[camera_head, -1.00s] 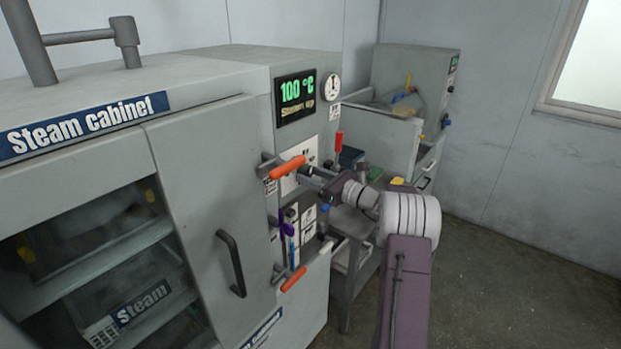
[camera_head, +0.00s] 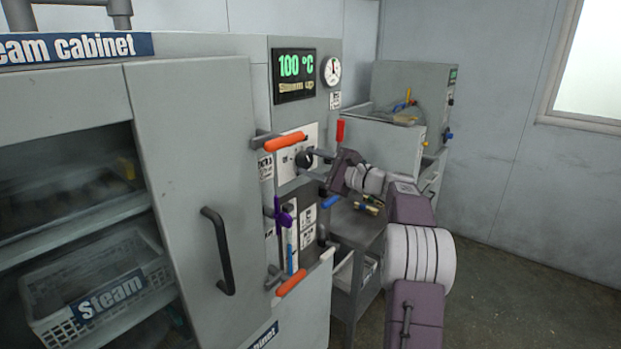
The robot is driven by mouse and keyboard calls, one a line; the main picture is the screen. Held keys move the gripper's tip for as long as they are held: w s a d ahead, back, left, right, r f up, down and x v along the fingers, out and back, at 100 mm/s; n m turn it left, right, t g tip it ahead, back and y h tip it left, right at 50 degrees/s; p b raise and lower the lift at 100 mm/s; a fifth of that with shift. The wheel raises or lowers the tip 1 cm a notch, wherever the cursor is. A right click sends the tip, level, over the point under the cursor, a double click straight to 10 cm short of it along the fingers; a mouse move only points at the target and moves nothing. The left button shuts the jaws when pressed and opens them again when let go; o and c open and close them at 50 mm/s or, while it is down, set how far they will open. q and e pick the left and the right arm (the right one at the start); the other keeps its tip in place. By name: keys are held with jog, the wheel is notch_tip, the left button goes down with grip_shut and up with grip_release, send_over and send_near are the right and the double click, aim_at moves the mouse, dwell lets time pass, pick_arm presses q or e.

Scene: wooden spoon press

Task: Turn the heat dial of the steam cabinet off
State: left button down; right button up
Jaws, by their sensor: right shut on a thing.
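The steam cabinet (camera_head: 190,180) fills the left side, with its door and black handle facing me. Its display (camera_head: 294,76) reads 100 °C in green, with "Steam up" below. The black heat dial (camera_head: 304,159) sits on a white plate on the narrow control panel, below the display. My right gripper (camera_head: 311,161) is at the dial, its fingers shut on it from the right. The fingertips partly hide the dial, and I cannot read its pointer. My left gripper is not in view.
A grey side table (camera_head: 357,228) stands below my right arm. Open floor lies at right.

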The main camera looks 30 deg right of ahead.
jog(key=n+b, duration=0.2)
jog(key=n, duration=0.1)
jog(key=n+b, duration=0.1)
jog(key=b, duration=0.1)
jog(key=shift+f+n, duration=0.25)
jog(key=shift+n, duration=0.15)
jog(key=shift+r+n+b, duration=0.2)
jog(key=shift+n+b, duration=1.35)
jog(key=shift+n, duration=0.85)
jog(key=o, duration=1.4)
jog(key=shift+s+r, duration=0.1)
jog(key=shift+s+d, duration=0.2)
jog(key=shift+s, duration=0.05)
jog(key=b+v, duration=0.2)
jog(key=v, duration=0.6)
jog(key=shift+s, duration=0.25)
